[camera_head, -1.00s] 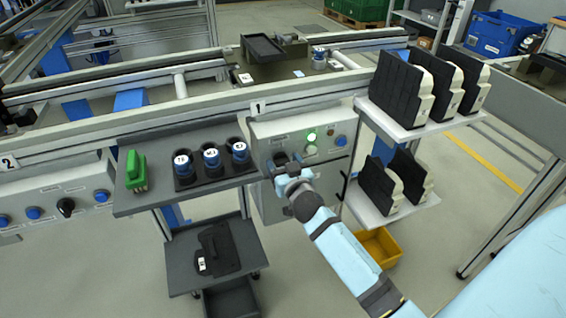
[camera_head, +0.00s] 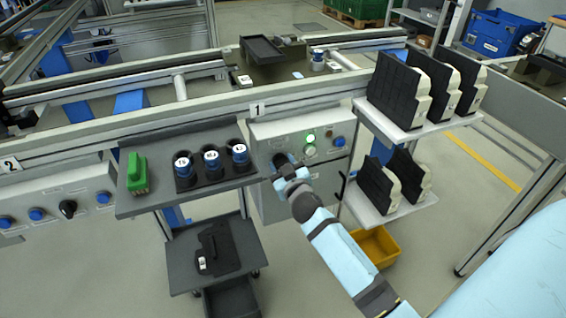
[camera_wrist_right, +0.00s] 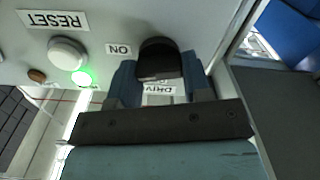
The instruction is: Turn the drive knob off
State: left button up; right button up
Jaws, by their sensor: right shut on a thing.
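The drive knob (camera_wrist_right: 158,58) is black and sits on the grey control panel (camera_wrist_right: 211,18) above a partly covered DRIVE label (camera_wrist_right: 158,88). An ON label (camera_wrist_right: 118,49) is beside it. My right gripper (camera_wrist_right: 158,68) is shut on the knob, one blue finger on each side. In the head view my right gripper (camera_head: 283,164) is against the left part of the panel (camera_head: 262,128) and mostly hides the knob. A green lamp (camera_head: 309,138) is lit on the panel; it also shows in the wrist view (camera_wrist_right: 81,77). My left gripper is not in view.
A white button (camera_wrist_right: 67,53) sits under a RESET label, and a blue button (camera_head: 340,141) is at the panel's right. A shelf with a green block (camera_head: 137,173) and several cups stands left. Racks of black-and-cream parts (camera_head: 402,90) stand right.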

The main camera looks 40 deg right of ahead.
jog(key=n+p, duration=0.1)
jog(key=n, duration=0.2)
jog(key=shift+r+n, duration=0.1)
jog(key=shift+n, duration=0.3)
jog(key=n+p, duration=0.1)
jog(key=n, duration=0.2)
jog(key=shift+n, duration=0.3)
jog(key=n, duration=0.3)
jog(key=shift+n+p, duration=0.3)
jog(key=shift+n, duration=1.7)
jog(key=o, duration=0.9)
jog(key=shift+w+a+f, duration=0.1)
jog(key=shift+f, duration=0.1)
jog(key=shift+s+f, duration=0.1)
jog(key=shift+s, duration=0.1)
